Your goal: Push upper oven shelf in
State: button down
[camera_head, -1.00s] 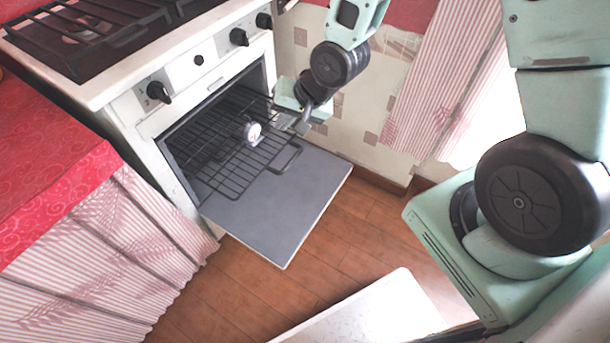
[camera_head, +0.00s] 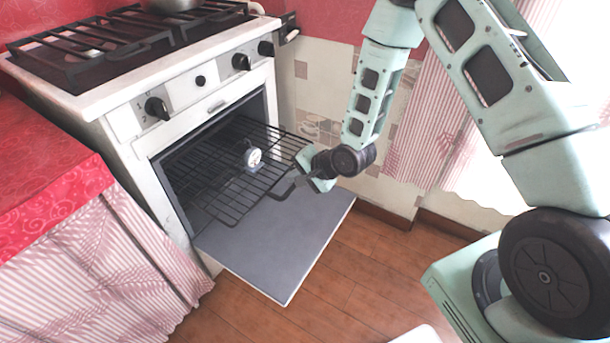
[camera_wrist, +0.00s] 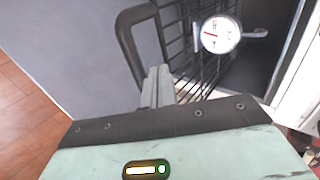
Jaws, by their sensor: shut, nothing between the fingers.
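The upper oven shelf (camera_head: 232,196) is a dark wire rack sticking partly out of the oven, above the lowered door (camera_head: 272,248). A looped handle (camera_head: 284,191) projects from its front edge; it also shows in the wrist view as a dark loop (camera_wrist: 127,40). A round white dial gauge (camera_head: 253,157) stands on the rack, and is seen closer in the wrist view (camera_wrist: 219,34). My gripper (camera_wrist: 157,84) is shut and empty, its fingertips right by the handle's near leg. I cannot tell whether they touch. In the head view my gripper (camera_head: 298,181) is beside the handle.
The oven (camera_head: 140,135) has knobs and a hob with black grates (camera_head: 110,45) on top. A red-topped counter (camera_head: 45,185) with a striped curtain stands at left. A tiled wall (camera_head: 330,85) is close behind my gripper. Wooden floor (camera_head: 350,270) is clear in front.

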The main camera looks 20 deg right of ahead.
aim_at(226, 151)
jog(key=shift+w+a+f, duration=0.3)
jog(key=shift+w+f, duration=0.15)
jog(key=shift+f, duration=0.05)
jog(key=w+a, duration=0.4)
jog(key=w, duration=0.2)
jog(key=w+a+b, duration=0.1)
jog(key=w+a, duration=0.3)
jog(key=w, duration=0.2)
jog(key=w+a+b, duration=0.1)
jog(key=w+a, duration=0.4)
jog(key=w, duration=0.1)
jog(key=shift+a, duration=0.1)
